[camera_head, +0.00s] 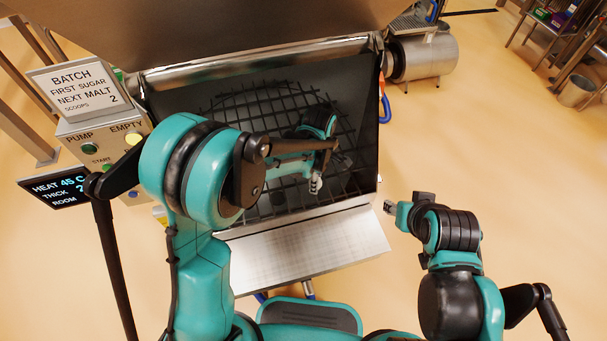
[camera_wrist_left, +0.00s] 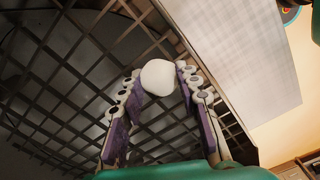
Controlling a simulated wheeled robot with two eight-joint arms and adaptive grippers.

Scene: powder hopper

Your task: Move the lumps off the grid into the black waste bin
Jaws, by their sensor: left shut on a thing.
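The dark grid (camera_head: 240,100) lies inside the open metal hopper, and its bars also fill much of the left wrist view (camera_wrist_left: 60,80). My left gripper (camera_head: 315,186) is over the front right part of the grid. In the left wrist view the left gripper (camera_wrist_left: 160,95) is shut on a white rounded lump (camera_wrist_left: 158,78), held between the fingertips. My arm hides part of the grid, and I make out no other lump. My right gripper (camera_head: 389,206) is off the hopper's right front corner; its opening is too small to judge. I see no black waste bin.
A metal shelf (camera_head: 300,250) runs along the hopper's front. A control box (camera_head: 105,140) with signs stands at the left. A metal motor cylinder (camera_head: 425,55) is behind right, and a grey bucket (camera_head: 577,92) stands far right.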

